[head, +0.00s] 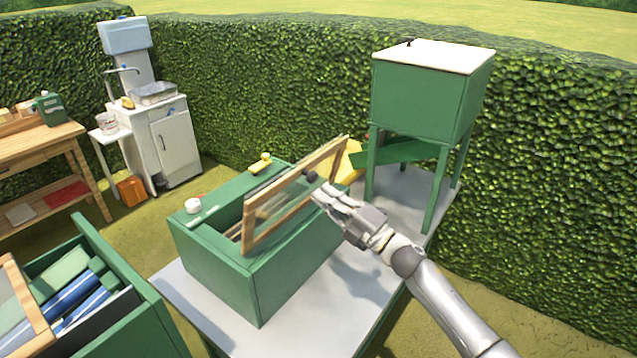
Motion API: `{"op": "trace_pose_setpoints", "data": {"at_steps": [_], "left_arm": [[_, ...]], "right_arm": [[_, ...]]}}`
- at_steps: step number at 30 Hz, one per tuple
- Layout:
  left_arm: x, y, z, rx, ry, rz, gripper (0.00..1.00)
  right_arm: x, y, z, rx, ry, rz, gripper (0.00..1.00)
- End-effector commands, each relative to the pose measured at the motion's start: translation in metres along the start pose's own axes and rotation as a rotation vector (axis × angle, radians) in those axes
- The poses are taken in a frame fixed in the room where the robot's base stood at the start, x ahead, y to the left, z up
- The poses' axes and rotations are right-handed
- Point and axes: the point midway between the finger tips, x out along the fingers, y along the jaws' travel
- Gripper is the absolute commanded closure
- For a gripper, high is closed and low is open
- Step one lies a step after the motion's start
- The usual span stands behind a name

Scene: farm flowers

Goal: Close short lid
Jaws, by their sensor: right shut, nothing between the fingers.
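A green box (220,264) stands on a grey table in the middle of the head view. Its wood-framed glass lid (283,236) is tilted up, so the box's inside shows beside it. My right gripper (316,188) is shut and empty, with its fingertips at the lid's right side, by a small dark knob (311,176). I cannot tell whether the fingertips touch the lid. My left gripper is not in view.
A tall green cabinet on legs (425,98) stands at the back right. A green bin with blue rolls (140,315) is at front left. A sink unit (172,145) and wooden bench (45,150) stand behind.

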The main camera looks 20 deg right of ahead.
Motion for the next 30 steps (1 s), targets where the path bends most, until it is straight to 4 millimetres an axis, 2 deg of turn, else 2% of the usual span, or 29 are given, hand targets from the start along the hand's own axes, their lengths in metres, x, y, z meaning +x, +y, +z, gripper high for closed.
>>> {"op": "trace_pose_setpoints", "data": {"at_steps": [1, 6, 16, 23, 30], "left_arm": [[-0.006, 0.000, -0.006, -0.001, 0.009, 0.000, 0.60], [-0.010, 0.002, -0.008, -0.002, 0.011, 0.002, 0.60], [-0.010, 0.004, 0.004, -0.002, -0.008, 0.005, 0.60], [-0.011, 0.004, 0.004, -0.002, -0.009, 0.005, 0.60], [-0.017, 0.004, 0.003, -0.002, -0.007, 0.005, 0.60]], "right_arm": [[0.009, 0.004, 0.000, 0.001, 0.000, 0.002, 1.00], [0.021, 0.001, 0.000, 0.002, 0.000, 0.001, 1.00], [0.024, 0.000, 0.000, 0.001, 0.000, 0.000, 1.00], [0.026, 0.001, 0.001, -0.001, 0.000, -0.008, 1.00], [0.043, 0.006, 0.009, -0.009, 0.001, -0.070, 1.00]]}}
